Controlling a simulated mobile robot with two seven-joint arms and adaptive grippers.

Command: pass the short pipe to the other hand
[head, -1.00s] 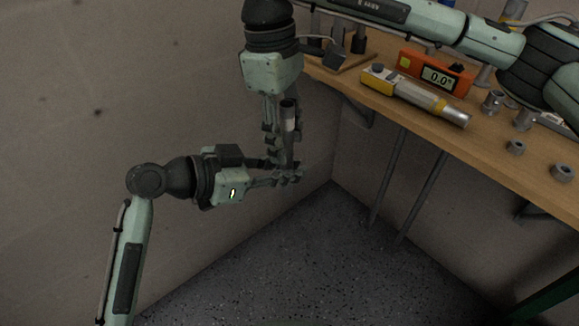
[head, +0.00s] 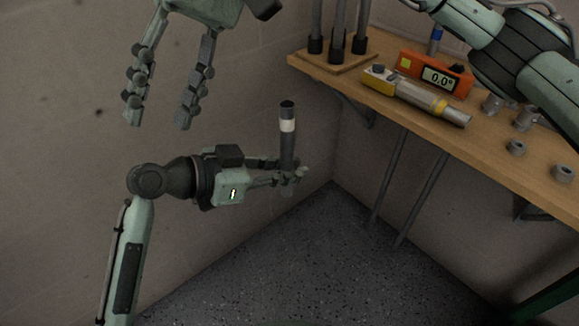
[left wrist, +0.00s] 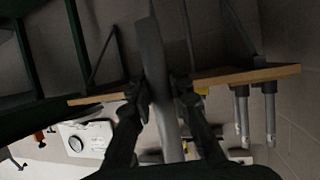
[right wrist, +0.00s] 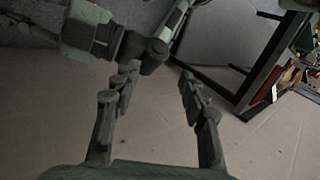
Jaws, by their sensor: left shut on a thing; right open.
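The short pipe (head: 287,135), dark grey with a pale band near its upper end, stands about upright in the head view. My left gripper (head: 290,180) is shut on its lower part, in front of the wall and clear of the bench. The left wrist view shows the pipe (left wrist: 158,85) between the left fingers. My right gripper (head: 158,115) is open and empty, up and to the left of the pipe, with a clear gap between them. Its spread fingers (right wrist: 155,95) hold nothing in the right wrist view.
A wooden bench (head: 480,145) at the right bears a yellow and grey tool (head: 415,95), an orange meter (head: 435,73) reading 0.0, several grey fittings (head: 516,147) and a stand of upright pipes (head: 338,45). The floor (head: 300,270) below is clear.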

